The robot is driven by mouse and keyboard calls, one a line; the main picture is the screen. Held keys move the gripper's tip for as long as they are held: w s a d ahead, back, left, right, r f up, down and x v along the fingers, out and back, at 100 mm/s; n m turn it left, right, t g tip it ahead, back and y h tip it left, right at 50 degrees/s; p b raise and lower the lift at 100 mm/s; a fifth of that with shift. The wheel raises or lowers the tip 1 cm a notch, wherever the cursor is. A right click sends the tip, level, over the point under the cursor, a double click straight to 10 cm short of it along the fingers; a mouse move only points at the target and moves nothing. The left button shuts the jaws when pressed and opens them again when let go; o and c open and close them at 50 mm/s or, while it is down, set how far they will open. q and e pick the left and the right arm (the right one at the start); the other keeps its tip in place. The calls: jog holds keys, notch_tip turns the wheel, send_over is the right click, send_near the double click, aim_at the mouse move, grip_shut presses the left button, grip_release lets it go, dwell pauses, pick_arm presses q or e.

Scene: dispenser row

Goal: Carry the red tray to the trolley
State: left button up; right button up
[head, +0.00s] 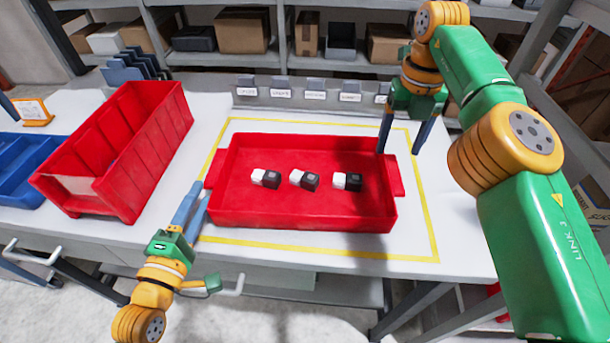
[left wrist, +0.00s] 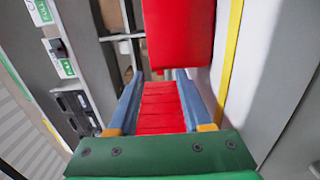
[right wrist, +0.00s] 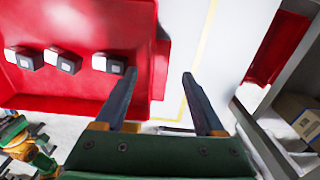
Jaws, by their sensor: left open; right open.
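The red tray (head: 300,217) lies flat on the white table inside a yellow outline, with a lug on its left and right ends. It holds three black-and-white blocks. My right gripper (head: 400,152) is open, pointing down at the tray's right end. In the right wrist view its fingers (right wrist: 158,77) straddle the tray's right lug (right wrist: 161,70) in the picture; contact cannot be told. My left gripper (head: 198,195) is open near the tray's left front corner, apart from the lug. In the left wrist view red surfaces show beyond the fingers (left wrist: 155,74). I cannot identify a trolley.
A tall red bin (head: 125,165) stands on the table left of the tray. Blue bins (head: 22,170) lie further left. A row of labelled holders (head: 315,90) runs along the table's back edge. Shelves with cardboard boxes (head: 243,30) stand behind. Table between tray and right edge is clear.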

aim_at(211, 172)
pick_arm(q)
jog(key=shift+s, duration=0.1)
pick_arm(e)
jog(key=shift+s, duration=0.15)
pick_arm(q)
jog(key=w, duration=0.3)
jog(key=w+d, duration=0.1)
jog(key=w, duration=0.3)
jog(key=shift+w+d, duration=0.15)
jog(key=shift+d, duration=0.05)
pick_arm(e)
jog(key=f, duration=0.7)
jog(key=shift+w+f, duration=0.1)
jog(key=shift+w, duration=0.1)
pick_arm(q)
jog(key=c, duration=0.7)
pick_arm(e)
jog(key=c, duration=0.6)
pick_arm(q)
grip_shut()
pick_arm(e)
grip_shut()
